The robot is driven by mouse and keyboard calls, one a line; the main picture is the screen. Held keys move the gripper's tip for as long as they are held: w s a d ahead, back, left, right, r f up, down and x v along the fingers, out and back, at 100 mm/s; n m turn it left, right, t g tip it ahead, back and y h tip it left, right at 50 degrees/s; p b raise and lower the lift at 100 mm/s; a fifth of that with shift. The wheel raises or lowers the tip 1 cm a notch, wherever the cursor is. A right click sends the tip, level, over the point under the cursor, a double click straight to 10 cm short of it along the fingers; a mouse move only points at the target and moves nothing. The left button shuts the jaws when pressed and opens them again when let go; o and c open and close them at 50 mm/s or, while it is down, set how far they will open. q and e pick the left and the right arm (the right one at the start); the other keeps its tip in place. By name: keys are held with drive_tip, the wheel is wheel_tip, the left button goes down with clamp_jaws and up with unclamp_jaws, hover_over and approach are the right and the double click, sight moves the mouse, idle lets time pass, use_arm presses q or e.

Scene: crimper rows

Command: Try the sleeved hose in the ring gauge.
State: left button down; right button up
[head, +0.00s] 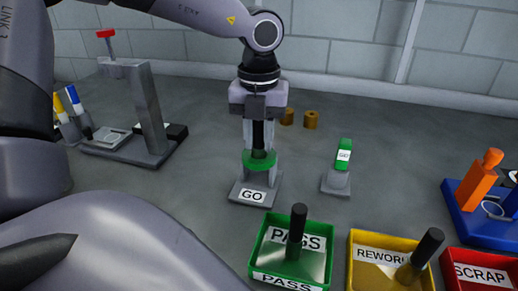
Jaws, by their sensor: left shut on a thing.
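My left gripper (258,135) points straight down over the ring gauge and is shut on a black hose (257,133), which stands upright between its fingers. The gauge is a green ring (246,163) on a grey stand with a GO label (252,195). The hose's lower end shows at the ring's opening, and it appears to be inside it; the fingers and rim hide how deep it sits. I cannot make out the sleeve on it. My right gripper is not in view.
A smaller green gauge (343,154) stands to the right, with two brass pieces (311,120) behind. Green PASS (257,257), yellow REWORK (354,262) and red SCRAP (458,272) trays line the front; the first two hold black hoses. A grey press (150,108) stands left.

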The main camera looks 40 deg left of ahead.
use_arm(q)
drive_tip(key=shift+r+p, duration=2.25)
drive_tip(key=shift+r, duration=1.8)
